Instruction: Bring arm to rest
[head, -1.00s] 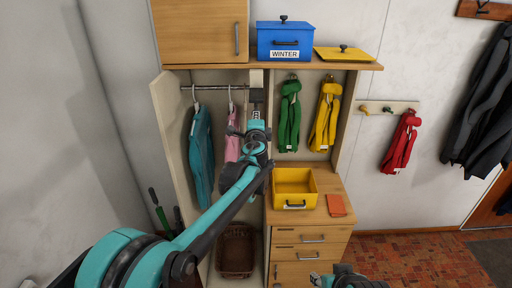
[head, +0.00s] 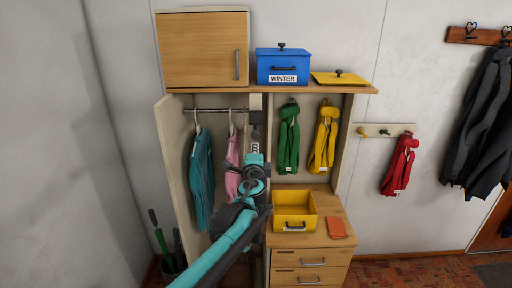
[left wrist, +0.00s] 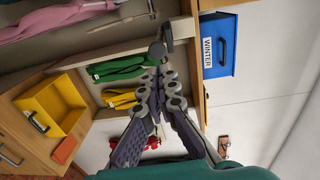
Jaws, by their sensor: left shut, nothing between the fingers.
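My left arm reaches up from the bottom of the head view, teal and dark grey. Its gripper (head: 255,150) is shut and empty, in front of the upright divider between the hanging rail side and the scarf side. In the left wrist view the fingers (left wrist: 157,62) come together at their tips, with nothing held between them. My right gripper is not in view.
A cabinet holds a blue WINTER box (head: 283,66), a yellow lid (head: 338,78), hanging teal (head: 201,175) and pink garments, and green (head: 289,140) and yellow scarves. An open yellow box (head: 294,223) and orange item (head: 336,228) sit on the drawer unit.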

